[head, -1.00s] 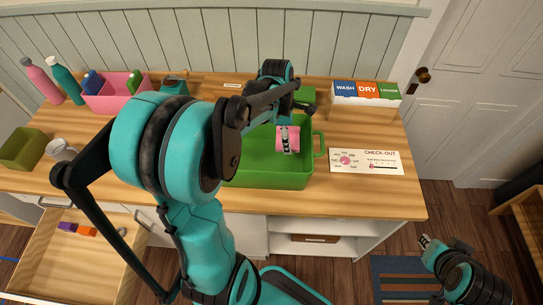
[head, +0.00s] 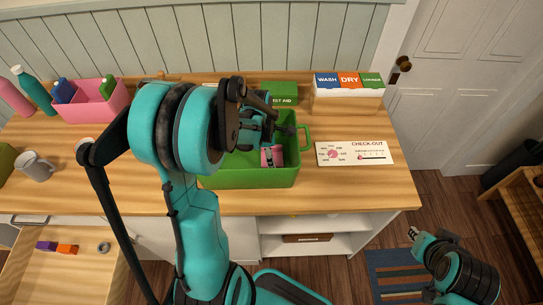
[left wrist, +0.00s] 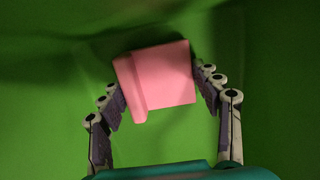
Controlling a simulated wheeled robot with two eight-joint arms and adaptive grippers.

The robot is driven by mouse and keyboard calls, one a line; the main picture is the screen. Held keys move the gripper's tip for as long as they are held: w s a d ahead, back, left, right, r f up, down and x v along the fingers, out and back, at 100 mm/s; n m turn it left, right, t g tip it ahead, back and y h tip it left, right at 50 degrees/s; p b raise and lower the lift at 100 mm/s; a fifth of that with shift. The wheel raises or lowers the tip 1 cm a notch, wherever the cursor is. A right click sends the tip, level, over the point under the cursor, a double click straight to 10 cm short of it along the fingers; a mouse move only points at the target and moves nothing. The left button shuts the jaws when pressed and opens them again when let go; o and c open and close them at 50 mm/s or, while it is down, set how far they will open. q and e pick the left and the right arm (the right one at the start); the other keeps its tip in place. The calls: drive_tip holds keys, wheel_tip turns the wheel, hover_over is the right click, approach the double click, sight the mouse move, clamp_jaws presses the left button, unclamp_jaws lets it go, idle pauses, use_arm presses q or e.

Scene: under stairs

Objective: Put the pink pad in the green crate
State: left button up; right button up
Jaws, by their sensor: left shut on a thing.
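The green crate (head: 230,180) stands on the wooden counter, and my left arm hides part of it. The pink pad (head: 266,154) is inside the crate's outline in the head view. My left gripper (head: 270,160) reaches down into the crate and is shut on the pad. In the left wrist view the pad (left wrist: 158,75) sits between the two fingers (left wrist: 160,90), with green crate surface around it. I cannot tell whether the pad touches the crate floor. My right gripper (head: 414,233) hangs to the right, clear of the counter; its finger opening is too small to judge.
A check-out card (head: 353,153) lies right of the crate. A wash/dry/locker box (head: 347,90) and a green first-aid box (head: 280,95) stand behind. A pink bin (head: 95,105) and a mug (head: 36,166) are at left. An open drawer (head: 60,275) juts out at lower left.

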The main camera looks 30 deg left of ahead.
use_arm(q)
drive_tip(key=shift+f, duration=0.1)
drive_tip(key=o, duration=1.2)
